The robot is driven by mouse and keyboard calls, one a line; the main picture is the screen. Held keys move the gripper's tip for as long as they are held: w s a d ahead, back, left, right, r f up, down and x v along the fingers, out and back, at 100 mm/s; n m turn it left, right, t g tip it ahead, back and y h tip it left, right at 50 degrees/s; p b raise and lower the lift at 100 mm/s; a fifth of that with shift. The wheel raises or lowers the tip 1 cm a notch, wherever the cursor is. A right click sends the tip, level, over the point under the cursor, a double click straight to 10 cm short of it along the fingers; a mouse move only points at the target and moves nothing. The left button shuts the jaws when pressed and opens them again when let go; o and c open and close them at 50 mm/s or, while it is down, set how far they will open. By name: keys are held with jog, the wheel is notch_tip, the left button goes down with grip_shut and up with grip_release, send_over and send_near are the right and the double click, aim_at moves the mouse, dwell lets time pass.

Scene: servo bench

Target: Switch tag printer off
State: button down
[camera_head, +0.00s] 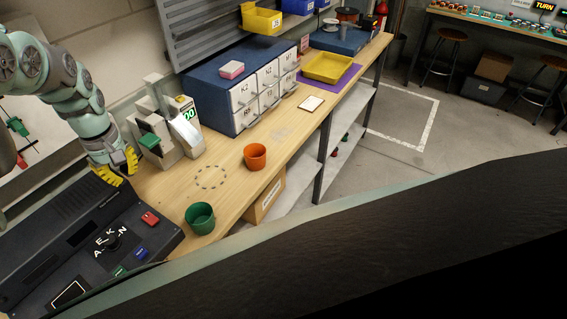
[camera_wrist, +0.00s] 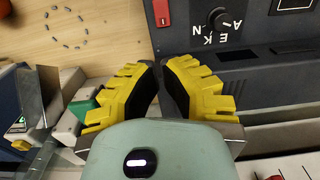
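The pale grey device with a white paper strip (camera_head: 186,131) and a lit green display (camera_head: 188,113) stands on the bench and appears to be the tag printer. A green block (camera_head: 149,141) is on the grey unit at its left; whether it is a switch I cannot tell. In the wrist view the green block (camera_wrist: 82,108) shows left of my fingers, and a small green light (camera_wrist: 20,120) shows farther left. My gripper (camera_head: 132,160) has yellow fingers, beside the device's near left side. In the wrist view its fingertips (camera_wrist: 161,64) meet or nearly meet, with nothing between them.
A dark console (camera_head: 75,243) with a dial (camera_head: 112,242) and red (camera_head: 150,218), blue and green buttons lies at the near left. A green cup (camera_head: 200,218) and an orange cup (camera_head: 255,156) stand on the bench. A blue drawer cabinet (camera_head: 212,80) is behind the device.

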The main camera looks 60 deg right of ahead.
jog(key=shift+f, duration=0.1)
send_near(147, 212)
notch_tip(147, 212, down, 6)
jog(key=shift+s+d+r, duration=0.1)
jog(key=shift+d+r, duration=0.05)
jog(key=shift+r, duration=0.1)
jog(key=shift+f+b, duration=0.4)
jog(key=shift+f, duration=0.95)
jog(key=shift+f, duration=0.1)
jog(key=shift+f+b, duration=0.35)
jog(key=shift+b, duration=0.05)
jog(key=shift+r, duration=0.15)
